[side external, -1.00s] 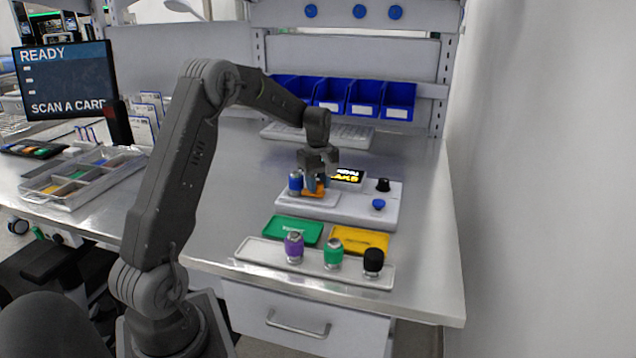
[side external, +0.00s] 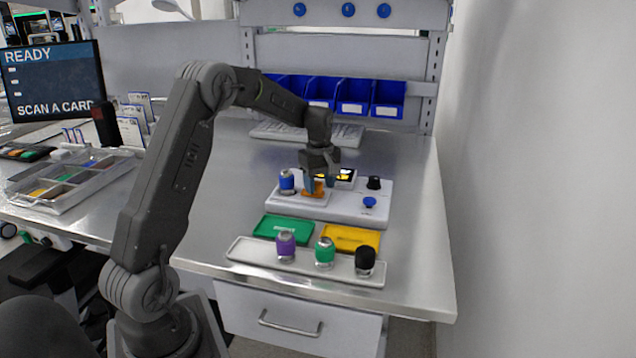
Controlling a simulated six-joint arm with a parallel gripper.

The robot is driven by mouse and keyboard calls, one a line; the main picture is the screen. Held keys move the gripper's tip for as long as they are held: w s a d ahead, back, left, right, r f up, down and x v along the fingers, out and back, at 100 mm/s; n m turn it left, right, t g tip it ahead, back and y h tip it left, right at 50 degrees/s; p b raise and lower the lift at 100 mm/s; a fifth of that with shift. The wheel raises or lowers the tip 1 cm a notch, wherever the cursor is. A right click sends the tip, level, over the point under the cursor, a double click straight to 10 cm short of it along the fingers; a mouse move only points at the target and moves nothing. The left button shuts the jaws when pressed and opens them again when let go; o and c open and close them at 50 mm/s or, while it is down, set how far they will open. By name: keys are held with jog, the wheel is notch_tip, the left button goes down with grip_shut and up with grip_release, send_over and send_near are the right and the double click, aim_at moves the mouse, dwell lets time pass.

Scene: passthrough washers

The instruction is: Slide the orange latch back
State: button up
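The orange latch (side external: 314,193) sits on the left part of the white fixture (side external: 347,213). A blue-topped cylinder (side external: 287,182) stands upright just left of the latch. A small display with yellow marks (side external: 346,176) is behind, partly hidden by my gripper.
A black knob (side external: 374,183) and a blue button (side external: 369,202) are on the fixture's right. In front lie a green tray (side external: 283,229), a yellow tray (side external: 351,238) and a white rack (side external: 250,251) with purple, green and black-topped cylinders. Blue bins (side external: 354,97) line the back.

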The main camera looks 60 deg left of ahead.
aim_at(319, 183)
jog(key=shift+o, duration=0.2)
notch_tip(319, 183, up, 14)
dwell(0.5)
jog(key=shift+f, duration=0.1)
jog(key=s+d+r+m+t, duration=0.15)
jog(key=s+d+m, duration=0.25)
jog(key=d, duration=0.4)
jog(key=s+d+r+m+t, duration=0.1)
jog(key=s+d+r+m, duration=0.3)
jog(key=d, duration=0.4)
jog(key=s+d+f+m+t, duration=0.1)
jog(key=s+d+f+m, duration=0.2)
jog(key=s+d+m, duration=0.2)
jog(key=s+d+f+m+t, duration=0.2)
jog(key=s+d+m, duration=0.3)
jog(key=s, duration=0.6)
jog(key=shift+d+f, duration=0.4)
jog(key=shift+f, duration=0.45)
